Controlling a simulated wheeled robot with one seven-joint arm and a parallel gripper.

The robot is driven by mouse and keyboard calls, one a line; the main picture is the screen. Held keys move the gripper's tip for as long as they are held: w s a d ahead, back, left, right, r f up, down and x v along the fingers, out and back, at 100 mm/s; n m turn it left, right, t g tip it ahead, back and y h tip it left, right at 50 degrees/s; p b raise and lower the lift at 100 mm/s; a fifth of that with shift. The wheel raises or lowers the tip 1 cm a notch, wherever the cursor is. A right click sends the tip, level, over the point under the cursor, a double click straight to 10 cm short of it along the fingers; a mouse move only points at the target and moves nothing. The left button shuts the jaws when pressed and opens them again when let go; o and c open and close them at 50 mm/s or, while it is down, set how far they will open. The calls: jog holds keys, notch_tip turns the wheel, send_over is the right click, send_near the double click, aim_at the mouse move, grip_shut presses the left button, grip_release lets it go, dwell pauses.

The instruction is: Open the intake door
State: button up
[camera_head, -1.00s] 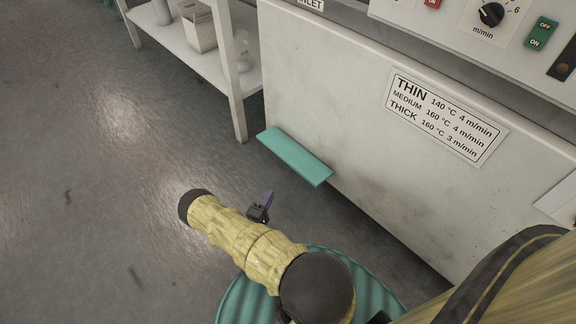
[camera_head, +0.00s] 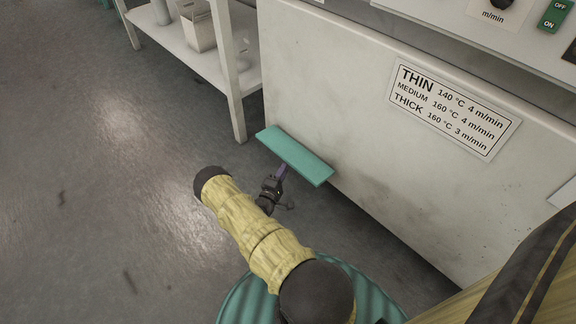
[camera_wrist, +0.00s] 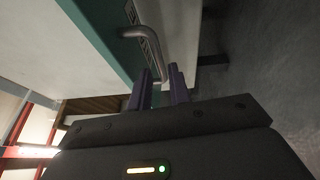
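A teal panel (camera_head: 294,152) juts out low from the side of the pale machine in the head view. I cannot tell for certain whether it is the intake door. In the wrist view a teal surface (camera_wrist: 100,35) carries a bent grey bar handle (camera_wrist: 150,38). My gripper (camera_head: 282,172) has its purple finger close to the panel's near edge. In the wrist view my gripper (camera_wrist: 160,72) shows two purple fingers with a narrow gap between them. The handle's lower end is just beyond or between the fingertips. Contact cannot be made out.
The machine's pale side wall (camera_head: 340,120) rises behind the panel, with a settings sign (camera_head: 452,110) and controls above. A white shelf unit (camera_head: 232,85) stands to the left. The grey floor (camera_head: 110,200) at the left is clear.

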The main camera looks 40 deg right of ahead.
jog(key=b+x, duration=0.1)
jog(key=x, duration=0.4)
jog(key=shift+b, duration=0.3)
jog(key=shift+c, duration=0.5)
grip_shut()
jog(key=shift+w+a+r+p, duration=0.1)
jog(key=shift+w+a+p, duration=0.1)
jog(key=shift+p, duration=0.1)
